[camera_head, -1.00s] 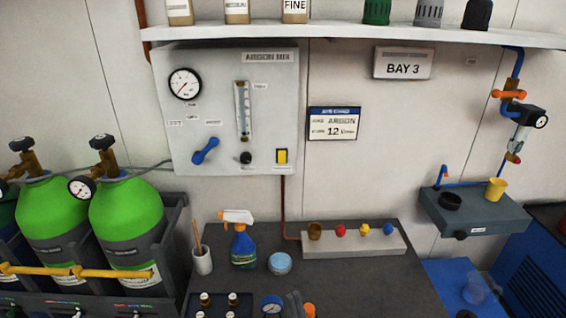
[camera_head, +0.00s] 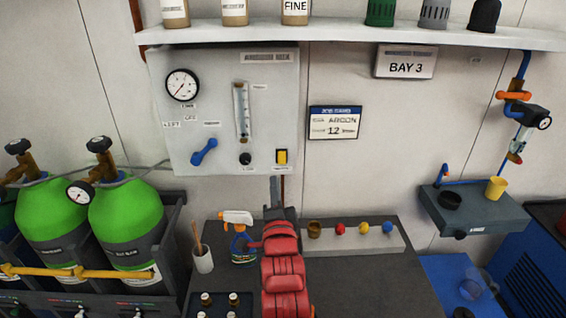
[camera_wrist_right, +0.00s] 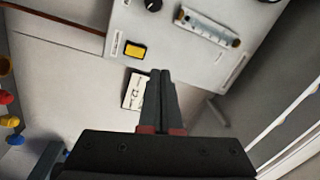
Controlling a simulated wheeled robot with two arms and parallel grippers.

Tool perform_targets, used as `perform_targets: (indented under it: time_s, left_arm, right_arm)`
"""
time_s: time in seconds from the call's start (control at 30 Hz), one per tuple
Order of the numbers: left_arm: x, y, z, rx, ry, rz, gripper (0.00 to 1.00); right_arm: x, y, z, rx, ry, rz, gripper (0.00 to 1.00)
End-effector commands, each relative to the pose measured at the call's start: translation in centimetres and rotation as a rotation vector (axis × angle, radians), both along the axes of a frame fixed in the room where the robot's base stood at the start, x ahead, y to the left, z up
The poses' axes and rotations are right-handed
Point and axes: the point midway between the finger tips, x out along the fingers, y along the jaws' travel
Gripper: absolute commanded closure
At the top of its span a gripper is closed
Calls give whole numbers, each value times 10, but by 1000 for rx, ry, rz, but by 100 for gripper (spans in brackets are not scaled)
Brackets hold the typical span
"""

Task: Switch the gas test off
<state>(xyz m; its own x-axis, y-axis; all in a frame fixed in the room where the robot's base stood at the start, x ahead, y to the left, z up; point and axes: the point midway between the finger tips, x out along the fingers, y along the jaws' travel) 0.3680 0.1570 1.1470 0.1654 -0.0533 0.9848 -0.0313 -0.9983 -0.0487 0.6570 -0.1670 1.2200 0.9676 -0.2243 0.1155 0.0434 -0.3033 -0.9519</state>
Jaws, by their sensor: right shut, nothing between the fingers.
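The grey argon panel (camera_head: 225,110) hangs on the wall. At its lower right is a yellow rocker switch (camera_head: 282,156) in a dark frame; a label sits below it. The switch also shows in the right wrist view (camera_wrist_right: 135,50). The panel also has a blue lever (camera_head: 204,151), a round gauge (camera_head: 183,84), a flowmeter tube (camera_head: 242,110) and a black knob (camera_head: 245,158). My right gripper (camera_head: 275,182) is shut and empty, just below the switch in the head view. Its closed fingertips (camera_wrist_right: 160,74) appear apart from the switch. My left gripper is out of view.
Below is a dark bench with a spray bottle (camera_head: 240,240), a brush cup (camera_head: 203,260) and a block with coloured knobs (camera_head: 350,243). Green cylinders (camera_head: 125,220) stand left. A shelf (camera_head: 340,35) runs above. A white card (camera_wrist_right: 134,92) lies behind the fingers.

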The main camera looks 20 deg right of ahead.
Motion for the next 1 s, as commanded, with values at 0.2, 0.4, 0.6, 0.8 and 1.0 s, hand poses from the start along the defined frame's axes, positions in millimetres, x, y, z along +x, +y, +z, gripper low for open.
perform_targets:
  time_s: [0.2,0.4,0.6,0.8,1.0]
  left_arm:
    - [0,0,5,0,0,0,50]
    - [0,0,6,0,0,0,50]
    - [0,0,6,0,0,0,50]
    - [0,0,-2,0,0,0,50]
    - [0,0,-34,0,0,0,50]
  right_arm:
    - [-8,-17,-13,265,122,-39,100]
    - [-12,-21,-20,344,158,-53,100]
    - [-12,-21,-20,344,158,-53,100]
    - [-9,-22,-23,342,156,-52,100]
    - [5,-26,-29,342,150,-52,100]
